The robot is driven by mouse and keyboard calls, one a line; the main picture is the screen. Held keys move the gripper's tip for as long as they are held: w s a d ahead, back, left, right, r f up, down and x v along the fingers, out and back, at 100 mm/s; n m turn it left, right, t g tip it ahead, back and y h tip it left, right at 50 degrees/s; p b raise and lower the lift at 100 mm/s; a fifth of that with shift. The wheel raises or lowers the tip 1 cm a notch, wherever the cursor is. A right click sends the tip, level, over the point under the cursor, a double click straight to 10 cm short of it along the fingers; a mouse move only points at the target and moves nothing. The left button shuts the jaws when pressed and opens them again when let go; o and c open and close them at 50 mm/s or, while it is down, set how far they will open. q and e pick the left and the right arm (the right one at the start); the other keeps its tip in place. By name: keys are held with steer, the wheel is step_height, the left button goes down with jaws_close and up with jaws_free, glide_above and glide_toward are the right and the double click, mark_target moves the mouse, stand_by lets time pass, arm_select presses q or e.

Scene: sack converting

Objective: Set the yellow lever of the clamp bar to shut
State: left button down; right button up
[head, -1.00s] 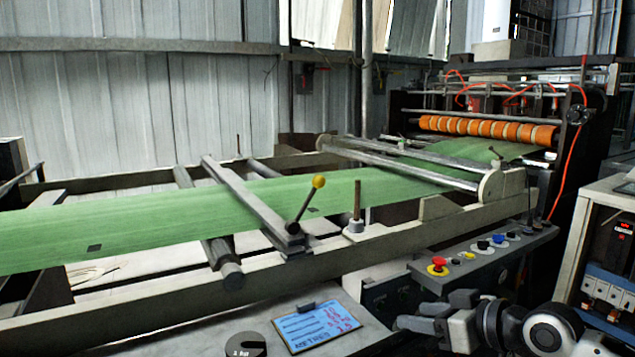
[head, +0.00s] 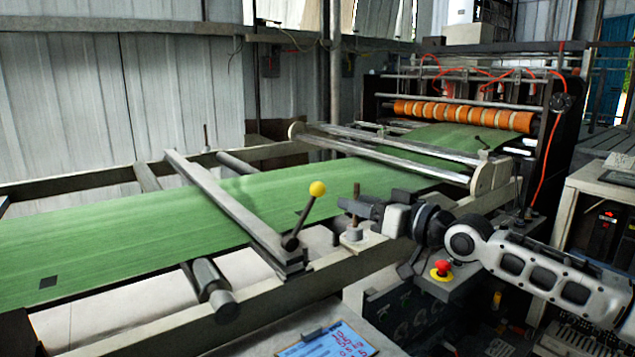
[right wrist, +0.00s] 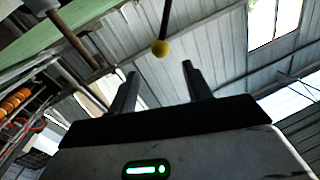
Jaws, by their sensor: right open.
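The yellow lever (head: 304,217) stands on the near end of the clamp bar (head: 225,205), its dark rod tilted up and to the right with a yellow ball on top. The clamp bar lies across the green sheet (head: 110,225). My right gripper (head: 350,206) is open and empty, a little to the right of the ball, its fingers pointing left toward it. In the right wrist view the ball (right wrist: 160,48) shows ahead of the two open fingertips (right wrist: 160,70), in line with the gap between them. My left gripper is not in view.
A short upright pin on a pale base (head: 353,236) stands on the frame rail just below my right fingers. A red stop button (head: 442,268) sits below my right wrist. Orange rollers (head: 465,114) are at the back right. Space above the sheet is clear.

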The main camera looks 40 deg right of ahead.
mark_target(324, 191)
steer(key=w, duration=0.3)
steer(key=w+b, duration=0.1)
steer(key=w, duration=0.1)
steer(key=shift+w+a, duration=0.25)
steer(key=shift+w+a+r, duration=0.1)
steer(key=shift+w, duration=2.25)
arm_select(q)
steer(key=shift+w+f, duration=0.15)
arm_select(e)
steer(key=shift+w+a, duration=0.15)
steer(key=shift+w, duration=0.15)
